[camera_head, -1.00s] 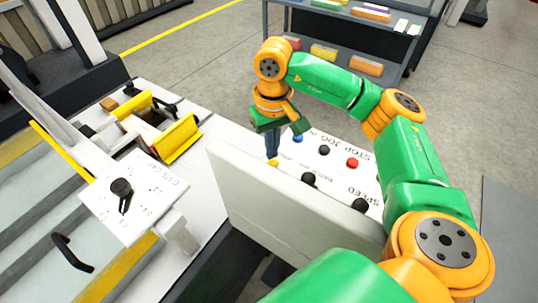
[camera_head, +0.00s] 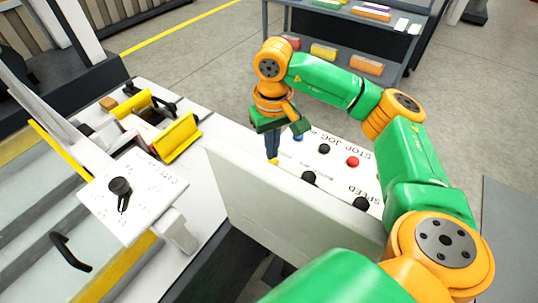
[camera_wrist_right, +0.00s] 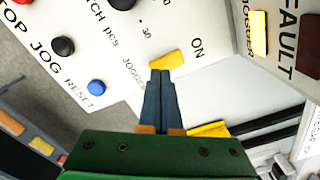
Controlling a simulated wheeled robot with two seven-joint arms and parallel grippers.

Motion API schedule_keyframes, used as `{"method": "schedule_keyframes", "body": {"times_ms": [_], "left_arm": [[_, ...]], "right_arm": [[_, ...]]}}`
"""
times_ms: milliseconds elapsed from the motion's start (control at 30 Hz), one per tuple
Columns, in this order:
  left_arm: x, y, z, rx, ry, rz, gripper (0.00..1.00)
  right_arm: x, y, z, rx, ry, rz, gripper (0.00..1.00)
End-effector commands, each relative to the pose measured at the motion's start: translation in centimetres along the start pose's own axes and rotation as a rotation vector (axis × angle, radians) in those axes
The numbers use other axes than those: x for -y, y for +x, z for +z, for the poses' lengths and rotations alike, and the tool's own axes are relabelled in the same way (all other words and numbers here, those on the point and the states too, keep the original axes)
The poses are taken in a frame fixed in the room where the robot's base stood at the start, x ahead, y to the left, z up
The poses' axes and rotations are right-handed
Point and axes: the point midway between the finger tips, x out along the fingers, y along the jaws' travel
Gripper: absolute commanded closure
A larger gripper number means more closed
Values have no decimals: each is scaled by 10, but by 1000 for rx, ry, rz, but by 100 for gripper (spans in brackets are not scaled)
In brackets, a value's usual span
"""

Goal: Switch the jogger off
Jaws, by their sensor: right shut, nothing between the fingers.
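The jogger switch is a small yellow piece (camera_wrist_right: 167,60) on the white control panel (camera_wrist_right: 190,18), beside the words JOGGER and ON. In the head view its yellow edge (camera_head: 273,161) shows just below my right fingertips. My right gripper (camera_head: 272,157) points down at the panel with its fingers together and nothing between them. In the right wrist view its closed fingertips (camera_wrist_right: 160,74) are right at the near edge of the yellow switch. I cannot tell whether they touch it. My left gripper is not in view.
Near the switch are a blue button (camera_wrist_right: 96,87), black buttons (camera_wrist_right: 63,46) and a red button (camera_head: 352,162). A yellow lamp (camera_wrist_right: 258,33) labelled JOGGER sits by the word FAULT. A raised white plate (camera_head: 290,210) stands in front of the panel. A black knob (camera_head: 120,186) is at left.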

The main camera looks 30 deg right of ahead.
Motion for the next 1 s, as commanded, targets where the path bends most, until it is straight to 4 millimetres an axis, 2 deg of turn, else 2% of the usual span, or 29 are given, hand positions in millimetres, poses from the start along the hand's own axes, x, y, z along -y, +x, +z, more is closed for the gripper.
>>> {"method": "schedule_keyframes", "body": {"times_ms": [1000], "left_arm": [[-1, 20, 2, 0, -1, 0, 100]], "right_arm": [[0, 23, 0, 3, -1, 0, 100]]}}
